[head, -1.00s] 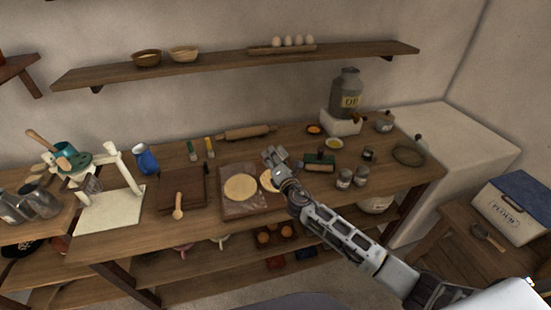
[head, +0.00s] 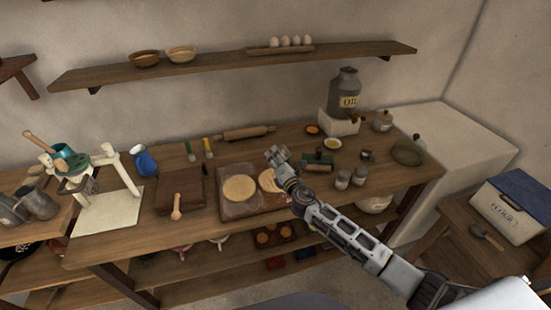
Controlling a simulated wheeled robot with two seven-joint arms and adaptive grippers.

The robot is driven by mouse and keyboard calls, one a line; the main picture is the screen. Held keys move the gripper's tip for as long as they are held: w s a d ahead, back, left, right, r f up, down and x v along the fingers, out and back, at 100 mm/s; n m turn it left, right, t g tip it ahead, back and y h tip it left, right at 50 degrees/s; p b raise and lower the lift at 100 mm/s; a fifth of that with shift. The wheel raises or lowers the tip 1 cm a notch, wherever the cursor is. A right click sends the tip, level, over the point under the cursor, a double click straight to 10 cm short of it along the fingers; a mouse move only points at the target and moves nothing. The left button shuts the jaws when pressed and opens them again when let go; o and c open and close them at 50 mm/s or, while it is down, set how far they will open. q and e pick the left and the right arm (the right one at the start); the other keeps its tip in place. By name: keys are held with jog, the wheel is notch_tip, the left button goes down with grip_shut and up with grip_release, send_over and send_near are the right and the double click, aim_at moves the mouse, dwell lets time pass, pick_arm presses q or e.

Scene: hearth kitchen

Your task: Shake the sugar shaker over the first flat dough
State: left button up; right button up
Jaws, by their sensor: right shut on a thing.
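Two pale round flat doughs lie side by side on a brown board (head: 228,208) on the worktable. The left dough (head: 239,188) is fully in sight; the right dough (head: 267,181) is partly covered by my right gripper. My right gripper (head: 278,156) is over the right dough's back right side, reached in from the lower right. It is shut on a small grey thing, taken to be the sugar shaker, which blends with the fingers and is hard to make out. My left gripper is out of view.
Two grey metal canisters (head: 342,179) stand right of my arm, with a green-and-wood tool (head: 317,162) behind. A rolling pin (head: 245,133) and brushes lie at the back.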

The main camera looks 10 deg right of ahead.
jog(key=shift+s+d, duration=0.45)
jog(key=shift+d, duration=0.45)
jog(key=shift+s+d, duration=0.45)
jog(key=shift+d, duration=0.4)
jog(key=shift+a, duration=0.1)
jog(key=shift+a, duration=0.5)
jog(key=shift+d, duration=0.1)
jog(key=shift+d, duration=0.5)
jog(key=shift+w+d, duration=0.1)
jog(key=shift+w+d+b, duration=0.25)
jog(key=shift+w+d, duration=0.35)
jog(key=shift+d, duration=0.3)
jog(key=shift+w+d+b, duration=0.25)
jog(key=shift+w+d, duration=0.3)
jog(key=shift+d, duration=0.3)
